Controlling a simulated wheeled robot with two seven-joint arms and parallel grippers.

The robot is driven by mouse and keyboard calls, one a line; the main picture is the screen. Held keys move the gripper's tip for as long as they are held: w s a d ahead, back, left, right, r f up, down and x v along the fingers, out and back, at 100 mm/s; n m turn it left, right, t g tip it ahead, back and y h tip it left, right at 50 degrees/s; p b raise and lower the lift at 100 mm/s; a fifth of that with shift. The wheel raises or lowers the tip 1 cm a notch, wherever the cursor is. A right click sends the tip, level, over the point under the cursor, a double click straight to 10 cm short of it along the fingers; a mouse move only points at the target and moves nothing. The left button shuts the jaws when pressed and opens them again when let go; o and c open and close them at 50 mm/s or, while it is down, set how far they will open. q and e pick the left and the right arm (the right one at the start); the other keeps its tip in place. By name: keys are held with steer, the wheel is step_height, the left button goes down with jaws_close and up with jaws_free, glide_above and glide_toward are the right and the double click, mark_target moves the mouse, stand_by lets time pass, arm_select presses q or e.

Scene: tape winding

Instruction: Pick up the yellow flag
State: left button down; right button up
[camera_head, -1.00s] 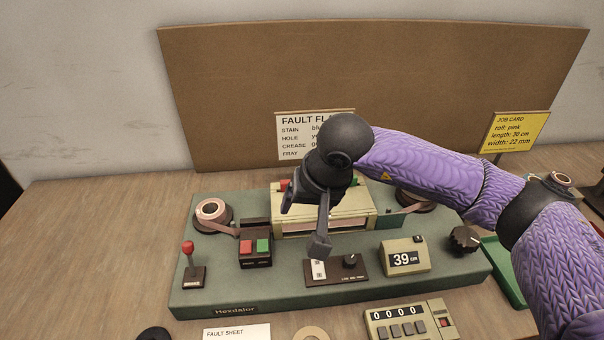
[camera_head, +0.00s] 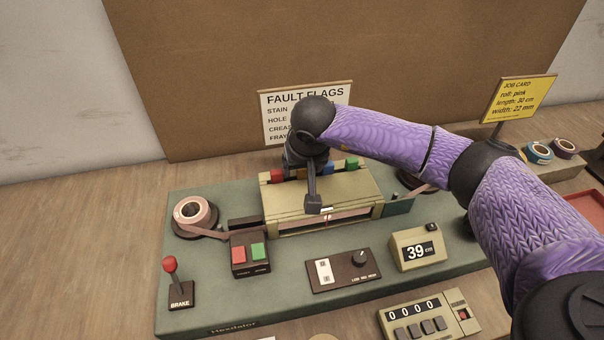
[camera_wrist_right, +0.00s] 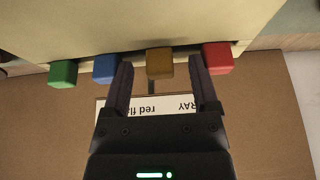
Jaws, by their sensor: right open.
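The yellow flag shows in the right wrist view as a small ochre block (camera_wrist_right: 160,62) at the edge of the cream box, between the red flag (camera_wrist_right: 218,57) and the blue flag (camera_wrist_right: 105,68). My right gripper (camera_wrist_right: 160,75) is open, with one finger on each side of the yellow flag and visible gaps to it. In the head view my right gripper (camera_head: 312,198) is over the back of the cream box (camera_head: 355,190) and mostly hides the yellow flag. The green flag (camera_head: 351,163) stands at the right end of the row. My left gripper is not in view.
A fault flags sign (camera_head: 275,105) stands close behind the box. The green machine base holds a pink tape roll (camera_head: 191,211), a red brake lever (camera_head: 170,266), a button box (camera_head: 250,254) and a 39 cm display (camera_head: 419,249). A yellow job card (camera_head: 518,98) stands at right.

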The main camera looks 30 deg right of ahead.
steer(key=shift+c, duration=0.3)
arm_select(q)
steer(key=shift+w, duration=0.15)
arm_select(e)
steer(key=shift+r, duration=0.1)
jaws_close()
